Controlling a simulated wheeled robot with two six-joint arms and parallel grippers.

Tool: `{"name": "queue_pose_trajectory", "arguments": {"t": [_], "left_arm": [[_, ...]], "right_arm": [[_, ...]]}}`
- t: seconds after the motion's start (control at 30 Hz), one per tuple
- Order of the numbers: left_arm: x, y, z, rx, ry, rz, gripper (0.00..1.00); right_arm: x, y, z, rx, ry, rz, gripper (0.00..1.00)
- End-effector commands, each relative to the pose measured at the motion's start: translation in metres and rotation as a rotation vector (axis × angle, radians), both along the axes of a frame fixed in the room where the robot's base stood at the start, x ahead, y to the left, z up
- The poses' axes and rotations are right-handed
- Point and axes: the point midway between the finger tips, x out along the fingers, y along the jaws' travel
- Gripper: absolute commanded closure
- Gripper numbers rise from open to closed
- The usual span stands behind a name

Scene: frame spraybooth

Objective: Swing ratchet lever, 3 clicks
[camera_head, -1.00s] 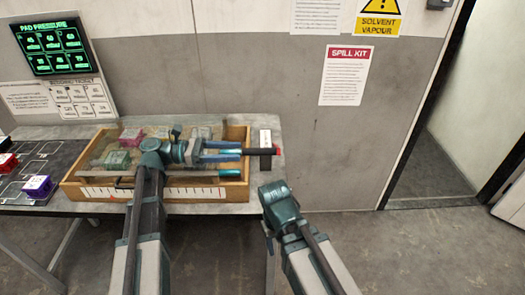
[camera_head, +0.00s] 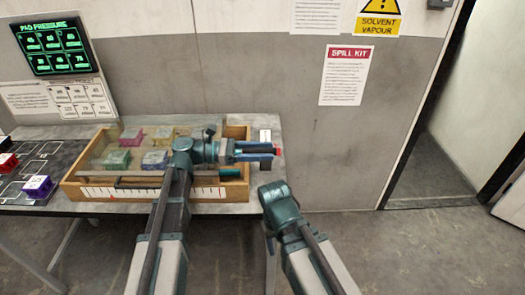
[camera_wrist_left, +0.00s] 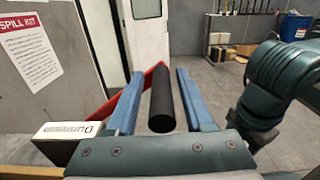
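The ratchet lever has a black cylindrical grip (camera_wrist_left: 161,95) and a red arm (camera_wrist_left: 118,100) in the left wrist view. In the head view only a red bit of the lever (camera_head: 278,151) shows past my left fingers, at the wooden frame's right end. My left gripper (camera_head: 272,152) points right, its blue fingers on either side of the grip. In the left wrist view, gaps show between the grip and both fingers (camera_wrist_left: 160,85), so they are open around it. My right arm (camera_head: 280,205) hangs in front of the table's right end; its fingers are not visible.
The wooden frame (camera_head: 236,190) on the table holds several coloured blocks under a clear sheet, with a white scale on its front. A white labelled block (camera_wrist_left: 60,142) stands by the lever. A purple block (camera_head: 38,186) lies left on a dark mat. Floor to the right is clear.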

Motion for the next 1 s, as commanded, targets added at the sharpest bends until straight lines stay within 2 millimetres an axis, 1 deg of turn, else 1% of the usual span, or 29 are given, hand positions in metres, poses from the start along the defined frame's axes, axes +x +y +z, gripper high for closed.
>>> {"name": "queue_pose_trajectory", "arguments": {"t": [0.03, 0.17, 0.2, 0.27, 1.0], "left_arm": [[0.0001, 0.0001, 0.0, 0.0, 0.0, 0.0, 0.59], [0.0001, 0.0002, 0.0, 0.0, 0.0, 0.0, 0.83], [0.0001, 0.0002, 0.0, 0.0, 0.0, 0.0, 0.9], [0.0003, 0.0002, 0.0, 0.0, 0.0, 0.001, 1.0], [0.0013, 0.0005, -0.0002, 0.001, -0.001, 0.002, 1.0]], "right_arm": [[0.0, 0.0, 0.0, 0.0, 0.0, 0.0, 0.43], [0.0, 0.0, 0.0, 0.0, 0.0, 0.0, 0.43], [0.0, 0.0, 0.0, 0.0, 0.0, 0.0, 0.43], [0.0, 0.0, 0.0, 0.0, 0.0, 0.0, 0.43], [0.0, 0.0, -0.0001, 0.0, 0.0, 0.0, 0.43]]}}
